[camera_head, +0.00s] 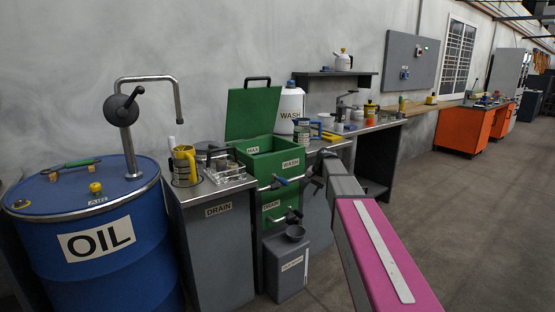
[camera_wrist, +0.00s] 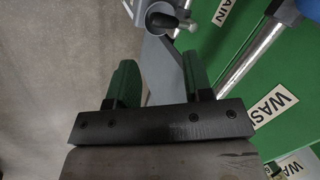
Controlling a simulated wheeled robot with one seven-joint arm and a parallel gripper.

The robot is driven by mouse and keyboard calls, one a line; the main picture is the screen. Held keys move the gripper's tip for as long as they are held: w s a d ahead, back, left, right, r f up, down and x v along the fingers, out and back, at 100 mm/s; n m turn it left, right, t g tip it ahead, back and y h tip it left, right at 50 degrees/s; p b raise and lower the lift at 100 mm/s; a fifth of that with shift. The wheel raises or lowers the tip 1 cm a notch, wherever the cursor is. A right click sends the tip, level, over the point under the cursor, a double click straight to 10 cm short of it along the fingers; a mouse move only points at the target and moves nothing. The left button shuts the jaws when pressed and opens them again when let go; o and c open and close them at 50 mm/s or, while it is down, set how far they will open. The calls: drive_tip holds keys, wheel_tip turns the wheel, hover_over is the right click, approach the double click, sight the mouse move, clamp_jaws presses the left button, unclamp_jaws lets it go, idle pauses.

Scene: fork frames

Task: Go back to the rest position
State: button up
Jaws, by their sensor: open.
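My gripper (camera_head: 316,172) is at the end of my outstretched arm, in front of the green wash station, right of its front wall. In the wrist view my gripper (camera_wrist: 160,78) shows two green-padded fingers spread apart. No object is clamped between them; a grey surface shows beyond the gap. The green wash station (camera_head: 284,162) has its lid up and a WASH label; its green front also shows in the wrist view (camera_wrist: 250,60). A blue-handled tap (camera_head: 279,183) sticks out from its front, close to the left of my gripper.
A blue oil drum (camera_head: 100,270) with a hand pump (camera_head: 122,110) stands at left, beside the grey drain cabinet (camera_head: 218,250). A grey floor container (camera_head: 286,268) with a funnel stands below. Orange cabinets (camera_head: 465,132) are farther right. The floor (camera_head: 480,210) at right is clear.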

drive_tip(key=s+d+f+n+h, duration=0.1)
drive_tip(key=s+f, duration=0.5)
drive_tip(key=s, duration=0.4)
drive_tip(key=s+d+f+n+g+h, duration=0.1)
drive_tip(key=s+f+n, duration=0.1)
drive_tip(key=s+f, duration=0.5)
drive_tip(key=s+d+f+n+g+h, duration=0.1)
drive_tip(key=s+f, duration=0.5)
drive_tip(key=s, duration=0.7)
drive_tip(key=shift+s+d+f+n+h, duration=0.15)
drive_tip(key=shift+s+d+n+h, duration=0.15)
drive_tip(key=shift+d+n, duration=0.25)
